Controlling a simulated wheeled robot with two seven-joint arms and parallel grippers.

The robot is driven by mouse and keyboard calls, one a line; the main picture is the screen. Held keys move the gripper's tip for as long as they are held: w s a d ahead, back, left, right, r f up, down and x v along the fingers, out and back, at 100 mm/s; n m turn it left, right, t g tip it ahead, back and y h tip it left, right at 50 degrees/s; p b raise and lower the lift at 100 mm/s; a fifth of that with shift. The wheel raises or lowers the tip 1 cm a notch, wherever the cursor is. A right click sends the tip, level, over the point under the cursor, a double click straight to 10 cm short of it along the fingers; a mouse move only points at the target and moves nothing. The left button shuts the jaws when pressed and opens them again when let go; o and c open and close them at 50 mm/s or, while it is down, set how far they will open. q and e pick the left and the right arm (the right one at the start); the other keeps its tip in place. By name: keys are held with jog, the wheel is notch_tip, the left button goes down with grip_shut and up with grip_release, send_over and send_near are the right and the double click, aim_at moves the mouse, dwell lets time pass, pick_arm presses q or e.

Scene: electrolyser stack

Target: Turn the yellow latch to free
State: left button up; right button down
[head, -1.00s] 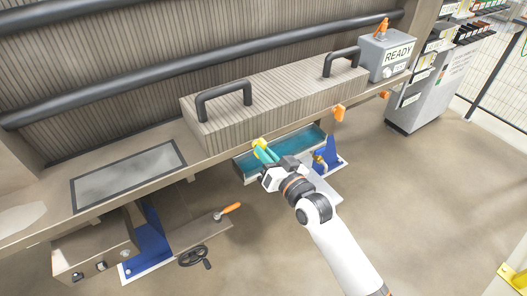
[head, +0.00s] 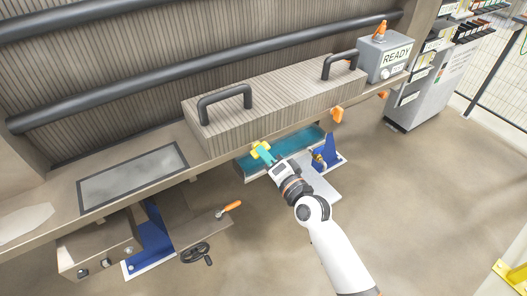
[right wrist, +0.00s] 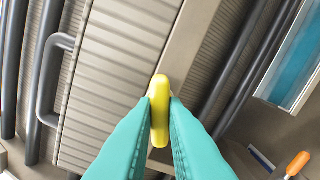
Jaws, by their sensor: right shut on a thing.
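The yellow latch (head: 260,148) sits at the front edge of the bench, below the ribbed grey block with two black handles. My right gripper (head: 264,154) reaches it from the front right, its teal fingers closed around it. In the right wrist view the latch (right wrist: 159,88) is a rounded yellow bar, standing nearly upright in the picture between the two teal fingertips (right wrist: 159,112). The fingers hide part of its sides, and its pivot is not visible. My left gripper is not in view.
A teal-lined tray (head: 305,138) hangs just under the bench edge, close to my right gripper. Orange handles (head: 337,114) and a blue bracket (head: 327,152) are to its right. A grey READY box (head: 385,58) stands on the bench.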

jog(key=m+p, duration=0.1)
jog(key=m, duration=0.3)
jog(key=c, duration=1.9)
grip_release()
jog(key=shift+m, duration=0.4)
jog(key=o, duration=0.6)
jog(key=shift+s+d, duration=0.1)
jog(key=shift+s, duration=0.05)
jog(key=p+v, duration=0.1)
jog(key=v, duration=0.5)
jog(key=shift+s+d, duration=0.2)
jog(key=shift+s, duration=0.1)
